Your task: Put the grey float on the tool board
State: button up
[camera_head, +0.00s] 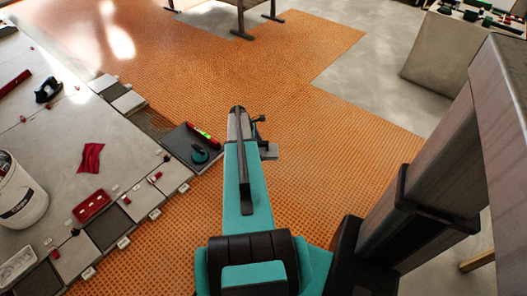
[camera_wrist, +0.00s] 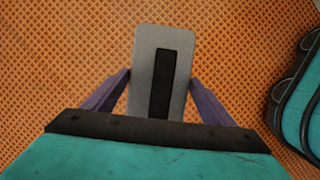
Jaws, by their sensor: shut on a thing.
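The grey float (camera_wrist: 145,62), a pale grey plate with a black strip down its middle, is between the two fingers of my gripper (camera_wrist: 159,80) in the wrist view. My gripper (camera_head: 261,128) is shut on it. In the head view part of the float (camera_head: 270,151) shows beside the end of my arm, above the orange floor. A dark flat board (camera_head: 172,139), which looks like the tool board, lies to the left of my gripper, apart from it. On it are a red and green level (camera_head: 203,133) and a round teal tool (camera_head: 200,156).
Grey tiles (camera_head: 60,130) with clips along their edge cover the left side. A white bucket (camera_head: 22,200), red tray (camera_head: 92,205), red cloth (camera_head: 91,157) and black tool (camera_head: 48,89) stand there. Orange matting (camera_head: 330,150) is clear ahead and right. A tool-laden table is top right.

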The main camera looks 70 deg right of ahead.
jog(key=w+a+r+n+h+p, duration=0.15)
jog(key=w+a+r+p, duration=0.25)
jog(key=w+a+r, duration=0.85)
jog(key=w+a+r+n+y+p, duration=0.15)
jog(key=w+a+r+p, duration=0.25)
jog(key=w+a+r, duration=0.85)
jog(key=w+a+r+n+p, duration=0.1)
jog(key=a+r, duration=0.5)
jog(key=a, duration=0.7)
jog(key=w+a+r+n+t+h+p, duration=0.1)
jog(key=a+r+p, duration=0.3)
jog(key=a, duration=0.8)
jog(key=w+a+r+n+p, duration=0.1)
jog(key=w+a+r+p, duration=0.1)
jog(key=a+r, duration=0.5)
jog(key=w+a, duration=0.1)
jog(key=a, duration=0.5)
jog(key=shift+w+a+r+h, duration=0.15)
jog(key=shift+a+r+h, duration=0.15)
jog(key=shift+a+r, duration=0.1)
jog(key=shift+d, duration=0.15)
